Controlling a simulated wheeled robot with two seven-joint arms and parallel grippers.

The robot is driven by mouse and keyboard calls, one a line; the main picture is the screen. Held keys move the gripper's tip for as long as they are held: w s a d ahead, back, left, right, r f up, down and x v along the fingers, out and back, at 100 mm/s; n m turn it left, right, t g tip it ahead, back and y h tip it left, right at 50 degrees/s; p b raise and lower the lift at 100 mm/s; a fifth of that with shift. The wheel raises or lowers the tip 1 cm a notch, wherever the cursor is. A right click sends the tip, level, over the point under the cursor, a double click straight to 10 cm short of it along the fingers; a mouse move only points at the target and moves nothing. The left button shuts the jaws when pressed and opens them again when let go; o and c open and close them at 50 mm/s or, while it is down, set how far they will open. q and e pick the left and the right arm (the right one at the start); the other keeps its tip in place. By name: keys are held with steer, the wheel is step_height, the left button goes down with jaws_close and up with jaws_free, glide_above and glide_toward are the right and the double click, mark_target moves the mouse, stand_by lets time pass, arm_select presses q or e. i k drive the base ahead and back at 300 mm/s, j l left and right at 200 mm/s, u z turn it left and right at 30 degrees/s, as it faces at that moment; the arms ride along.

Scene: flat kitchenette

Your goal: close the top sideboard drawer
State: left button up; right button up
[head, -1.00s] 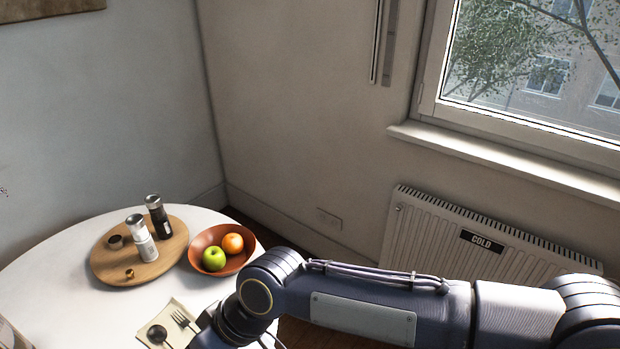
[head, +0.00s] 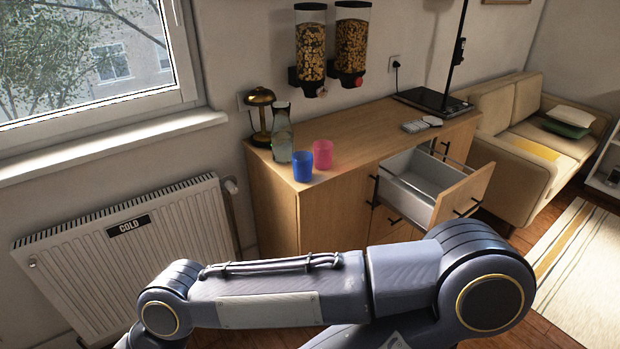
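The wooden sideboard (head: 335,205) stands against the wall right of the radiator. Its top drawer (head: 432,190) is pulled well out; its light grey inside shows and looks empty. The drawer's wooden front (head: 466,193) faces right, with a dark bar handle on it. One of my arms crosses the bottom of the head view, below and in front of the sideboard, apart from the drawer as far as I can see. Neither gripper shows in the view.
A blue cup (head: 303,165), a pink cup (head: 323,154), a glass bottle (head: 282,135) and a brass lamp (head: 261,112) stand on the sideboard's left end. Two cereal dispensers (head: 311,50) hang above. A radiator (head: 135,255) is left; a sofa (head: 535,140) and striped rug (head: 580,260) are right.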

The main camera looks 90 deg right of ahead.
mark_target(426, 192)
steer(key=i+z, duration=0.1)
steer(key=z, duration=3.9)
steer(key=i+u, duration=0.15)
steer(key=i, duration=0.5)
steer(key=i+u, duration=0.15)
steer(key=i, duration=0.45)
steer(key=i+l+u, duration=0.15)
steer(key=i, duration=0.5)
